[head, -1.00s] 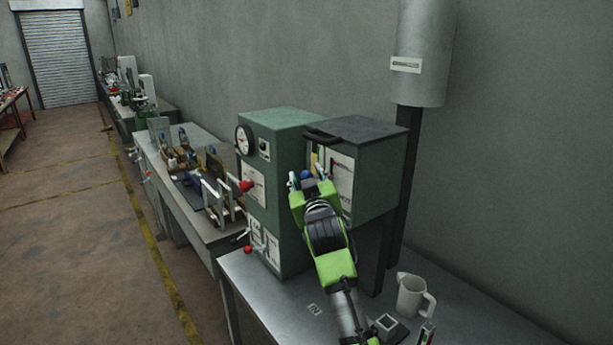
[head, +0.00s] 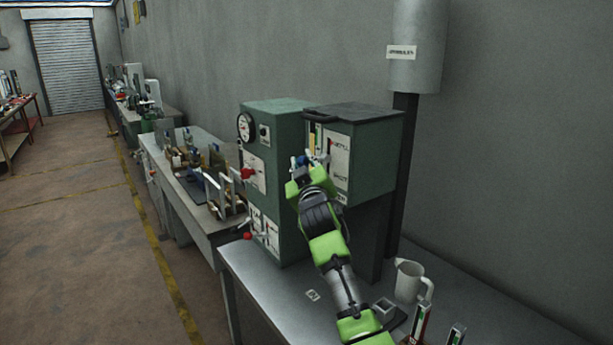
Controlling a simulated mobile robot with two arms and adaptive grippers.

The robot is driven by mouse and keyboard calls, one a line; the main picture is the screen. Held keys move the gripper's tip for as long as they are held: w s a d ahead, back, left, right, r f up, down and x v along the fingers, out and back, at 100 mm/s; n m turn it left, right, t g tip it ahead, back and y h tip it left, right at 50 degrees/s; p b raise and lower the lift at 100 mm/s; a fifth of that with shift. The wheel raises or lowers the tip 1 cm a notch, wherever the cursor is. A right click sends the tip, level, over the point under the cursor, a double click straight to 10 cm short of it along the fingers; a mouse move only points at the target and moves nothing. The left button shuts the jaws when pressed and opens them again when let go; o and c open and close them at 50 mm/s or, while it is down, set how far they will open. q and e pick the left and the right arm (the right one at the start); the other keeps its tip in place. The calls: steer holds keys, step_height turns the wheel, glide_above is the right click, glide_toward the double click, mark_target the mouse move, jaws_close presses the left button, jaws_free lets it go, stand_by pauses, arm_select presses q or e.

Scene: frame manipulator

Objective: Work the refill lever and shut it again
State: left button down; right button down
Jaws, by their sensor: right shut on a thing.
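The refill unit (head: 372,160) is a green box with a dark lid, on the right of a taller green cabinet (head: 270,120). Its front has a white plate (head: 339,160) with small lettering and a coloured strip. My right gripper (head: 309,158) is at the left part of this front, shut around the blue-knobbed refill lever (head: 303,160). The fingers and wrist hide most of the lever, so its exact position cannot be read. My left gripper is not in view.
The cabinet carries a dial gauge (head: 245,127) and red-knobbed levers, one upper (head: 247,174) and one lower (head: 248,236). A white jug (head: 411,281) stands on the metal bench (head: 262,290). A dark pipe and the wall are behind.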

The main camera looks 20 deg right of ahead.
step_height(320, 180, down, 3)
steer(key=n+t+b, duration=0.1)
steer(key=n+b, duration=0.2)
steer(key=b, duration=0.1)
steer(key=shift+r, duration=0.2)
steer(key=shift+d+f+n+t+y+b, duration=0.1)
steer(key=shift+f+n+t+y+b, duration=0.15)
steer(key=shift+n+b, duration=0.35)
steer(key=shift+d+f+n+t+y+b, duration=0.1)
steer(key=shift+n+t+y+b, duration=0.25)
steer(key=shift+n+b, duration=0.25)
steer(key=c, duration=1.8)
jaws_free()
steer(key=shift+w, duration=0.1)
steer(key=v, duration=1.2)
